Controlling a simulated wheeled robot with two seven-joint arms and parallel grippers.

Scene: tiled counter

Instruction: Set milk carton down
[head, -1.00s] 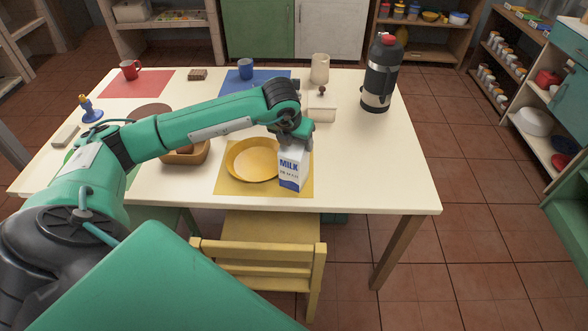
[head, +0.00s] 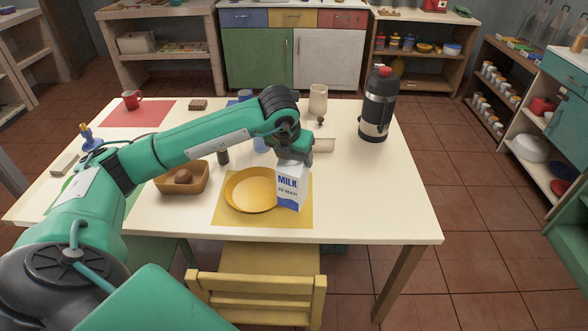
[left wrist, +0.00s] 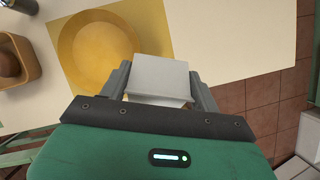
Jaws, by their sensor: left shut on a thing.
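The white milk carton (head: 290,186) with blue lettering stands upright at the right side of the yellow mat (head: 300,219) in the head view, just right of the yellow plate (head: 251,190). My left gripper (head: 293,160) is shut on the carton's top from above. In the left wrist view the carton (left wrist: 159,76) sits between the two fingers, with the yellow plate (left wrist: 97,48) to its upper left. Whether the carton's base touches the mat or table, I cannot tell. My right gripper is not in view.
A bread basket (head: 182,178) is left of the plate. A dark flask (head: 376,107) and a cream cup (head: 318,99) stand at the back right. A yellow chair (head: 256,285) is at the front edge. The table right of the carton (head: 370,190) is clear.

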